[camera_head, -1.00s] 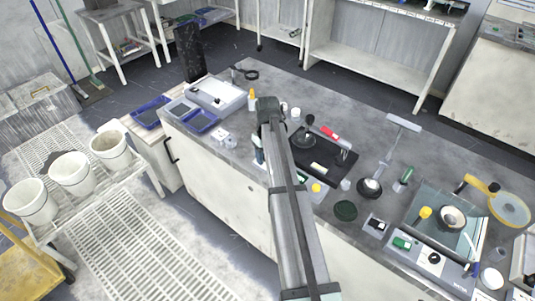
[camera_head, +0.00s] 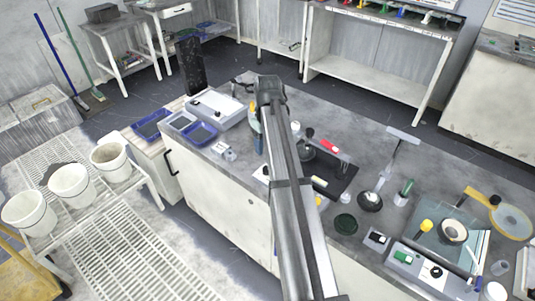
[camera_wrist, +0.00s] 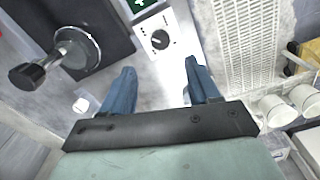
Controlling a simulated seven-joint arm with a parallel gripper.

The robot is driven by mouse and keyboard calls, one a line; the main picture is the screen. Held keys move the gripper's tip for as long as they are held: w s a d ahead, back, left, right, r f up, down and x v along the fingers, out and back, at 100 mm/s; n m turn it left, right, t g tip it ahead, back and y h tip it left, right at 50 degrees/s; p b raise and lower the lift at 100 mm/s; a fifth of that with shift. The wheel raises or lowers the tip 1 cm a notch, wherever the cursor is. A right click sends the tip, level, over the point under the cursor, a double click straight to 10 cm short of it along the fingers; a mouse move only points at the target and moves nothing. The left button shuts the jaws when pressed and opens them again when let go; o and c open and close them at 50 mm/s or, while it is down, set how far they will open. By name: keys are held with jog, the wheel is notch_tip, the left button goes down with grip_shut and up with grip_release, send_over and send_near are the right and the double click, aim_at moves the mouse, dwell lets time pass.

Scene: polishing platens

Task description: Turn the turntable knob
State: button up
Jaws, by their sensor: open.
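In the wrist view, a black round knob (camera_wrist: 160,39) with a white mark sits on the face of a white control box (camera_wrist: 172,22) with a green panel. To its left is a dark base (camera_wrist: 75,50) carrying a round metal disc and a post with a black end. My gripper (camera_wrist: 160,68) is open and empty, its two blue fingers apart, with the knob beyond the gap between their tips and not touching it. In the head view, my arm hides most of the control box; the dark base (camera_head: 343,180) shows right of the arm.
The grey bench (camera_head: 240,185) holds trays (camera_head: 200,133) at the left and a glass-topped unit (camera_head: 470,240) at the right. A lamp-like stand (camera_head: 403,136) rises behind. White buckets (camera_head: 70,185) stand on a cart beyond the bench's left side. A small white cap (camera_wrist: 81,105) lies near the left finger.

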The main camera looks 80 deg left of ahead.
jog(key=shift+r, duration=1.2)
